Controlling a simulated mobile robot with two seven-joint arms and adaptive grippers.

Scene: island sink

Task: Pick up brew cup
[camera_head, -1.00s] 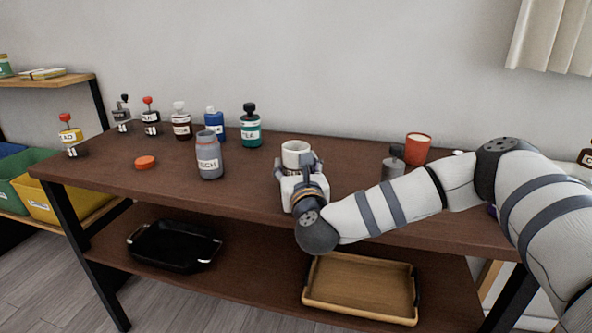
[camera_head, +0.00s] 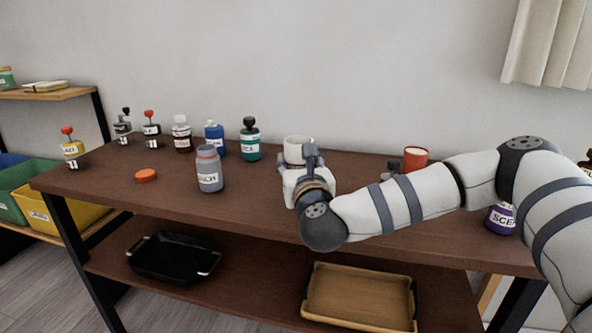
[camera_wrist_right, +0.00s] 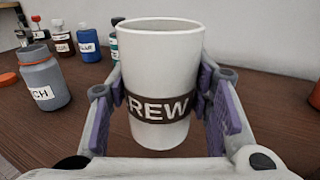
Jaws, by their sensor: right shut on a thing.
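The brew cup (camera_wrist_right: 160,68) is a white cup with a dark band reading "REW" in the right wrist view. It stands upright between the purple-padded fingers of my right gripper (camera_wrist_right: 165,112), which is shut on it. In the head view the brew cup (camera_head: 298,147) shows above my right gripper (camera_head: 302,168), whose body hides its lower part. I cannot tell whether its base touches the table. My left gripper is not in view.
Several labelled bottles line the back left. An orange-topped cup (camera_head: 416,158) stands right, behind my arm. A purple bottle (camera_head: 500,219) is farther right.

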